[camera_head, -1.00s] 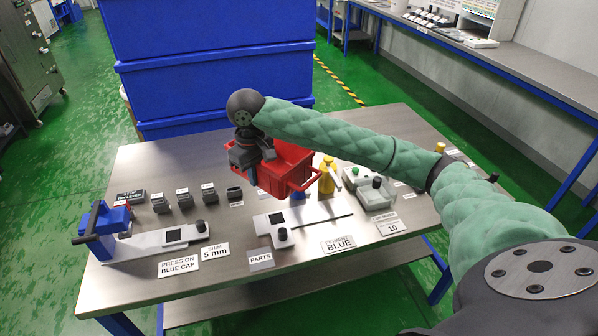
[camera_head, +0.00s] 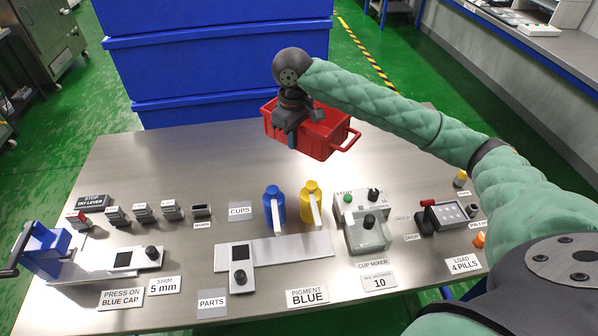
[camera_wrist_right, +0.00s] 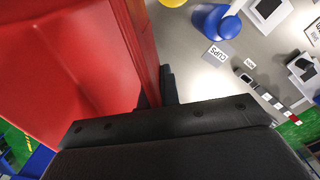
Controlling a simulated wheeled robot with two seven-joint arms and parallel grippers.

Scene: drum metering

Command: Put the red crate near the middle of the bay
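The red crate (camera_head: 326,134) hangs from my right gripper (camera_head: 292,122) over the far part of the metal table in the head view. The gripper is at the crate's near left side; the arm hides part of the crate. The crate looks slightly tilted, with one handle sticking out to the right. In the right wrist view the crate's red wall (camera_wrist_right: 60,75) fills the left side, against a dark finger (camera_wrist_right: 169,88). The gripper appears shut on the crate's wall. My left gripper is not in view. I cannot tell which area is the bay.
Stacked blue containers (camera_head: 215,55) stand behind the table (camera_head: 150,160). A blue bottle (camera_head: 274,206), a yellow bottle (camera_head: 309,202), a cup mixer (camera_head: 368,232) and a blue lever press (camera_head: 45,250) stand along the near side. The table's far left is clear.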

